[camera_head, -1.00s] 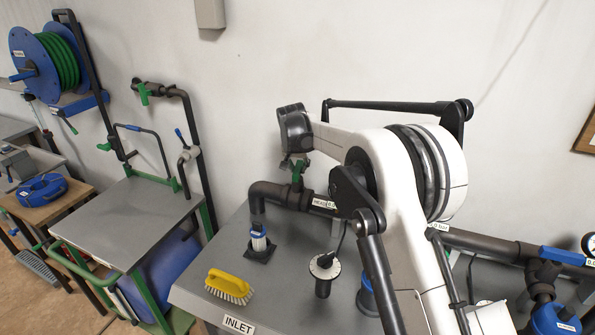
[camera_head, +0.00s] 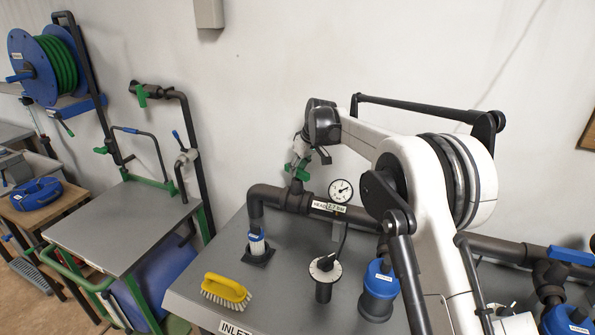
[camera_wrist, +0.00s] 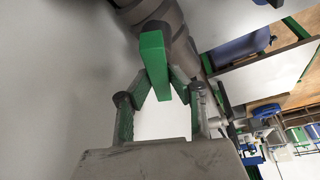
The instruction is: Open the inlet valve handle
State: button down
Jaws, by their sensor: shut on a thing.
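The green valve handle (camera_head: 299,173) sits on top of the dark pipe riser at the left end of the manifold, above the bench edge labelled INLET. In the wrist view the handle (camera_wrist: 154,62) is a green bar running between my fingertips. My gripper (camera_wrist: 162,86) is shut on it, with a green-padded finger on each side. In the head view my wrist hangs just above and right of the handle and partly covers the valve, so the handle's exact angle is hard to tell.
A pressure gauge (camera_head: 341,190) stands on the pipe just right of the valve. A yellow brush (camera_head: 227,290), a black probe with a white disc (camera_head: 324,268) and a blue-capped filter (camera_head: 379,283) stand on the grey bench. The wall is close behind.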

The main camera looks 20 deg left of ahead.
jog(key=shift+w+n+g, duration=0.1)
jog(key=shift+n+g, duration=0.8)
jog(key=shift+n, duration=1.4)
jog(key=c, duration=1.6)
grip_release()
jog(key=shift+r, duration=0.1)
jog(key=v, duration=1.2)
jog(key=shift+d, duration=0.2)
